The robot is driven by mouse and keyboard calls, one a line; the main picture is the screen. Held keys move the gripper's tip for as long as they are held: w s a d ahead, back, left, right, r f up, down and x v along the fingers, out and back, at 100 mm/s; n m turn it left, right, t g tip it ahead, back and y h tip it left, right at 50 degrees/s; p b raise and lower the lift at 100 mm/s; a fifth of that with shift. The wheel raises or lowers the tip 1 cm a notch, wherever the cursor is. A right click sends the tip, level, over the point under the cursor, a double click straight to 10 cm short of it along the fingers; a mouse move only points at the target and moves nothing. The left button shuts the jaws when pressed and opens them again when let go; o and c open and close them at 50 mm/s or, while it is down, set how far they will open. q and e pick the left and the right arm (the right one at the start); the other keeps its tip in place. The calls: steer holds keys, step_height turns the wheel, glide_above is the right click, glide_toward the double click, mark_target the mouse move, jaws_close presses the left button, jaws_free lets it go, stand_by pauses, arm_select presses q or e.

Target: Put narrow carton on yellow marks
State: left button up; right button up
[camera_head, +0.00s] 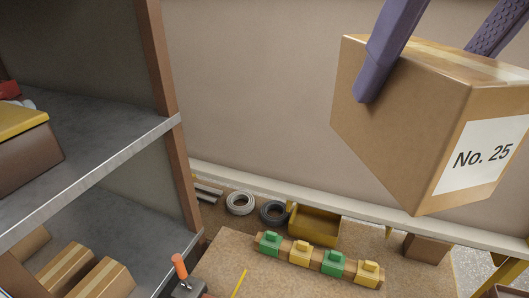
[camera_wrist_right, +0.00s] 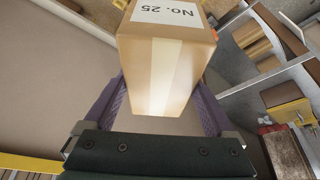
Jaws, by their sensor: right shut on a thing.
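A brown cardboard carton (camera_head: 385,125) with a white label reading "No. 25" hangs in the air at the upper right of the head view. My right gripper (camera_head: 420,72) is shut on it, with one purple finger on each side. In the right wrist view the carton (camera_wrist_right: 165,70) sits between the two fingers of the gripper (camera_wrist_right: 158,108), its tape strip facing the camera. A thin yellow mark (camera_head: 239,284) shows on the brown board (camera_head: 222,262) low in the head view, apart from the carton. Other marks are not visible. My left gripper is not in view.
A grey shelf unit (camera_head: 100,135) stands at left, with cartons (camera_head: 98,280) on its lower level. Green and yellow blocks (camera_head: 333,263) sit in a row on the board. Behind are a yellow bin (camera_head: 315,225) and tape rolls (camera_head: 240,203). An orange-handled tool (camera_head: 180,267) stands near the shelf.

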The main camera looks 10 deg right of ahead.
steer(key=w+f+m+h+b, duration=0.1)
steer(key=w+f+m+b, duration=0.1)
steer(key=f+b, duration=0.8)
steer(key=w+f+m+b, duration=0.2)
steer(key=f+b, duration=0.9)
steer(key=f, duration=1.6)
steer(key=w+a+f+m+h+b, duration=0.1)
steer(key=w+f+m+b, duration=0.1)
steer(key=f+b, duration=0.8)
steer(key=shift+w+f+m+g+h+b, duration=0.1)
steer(key=shift+w+f+m, duration=0.05)
steer(key=shift+f, duration=1.45)
steer(key=shift+w+f+m+g+h+b, duration=0.1)
steer(key=shift+w+f+b, duration=0.1)
steer(key=shift+f, duration=1.45)
steer(key=shift+w+f+m+g+h+b, duration=0.1)
steer(key=shift+w+f+m, duration=0.05)
steer(key=shift+f, duration=1.55)
steer(key=shift+f, duration=0.2)
steer(key=o, duration=1.5)
steer(key=shift+o, duration=0.4)
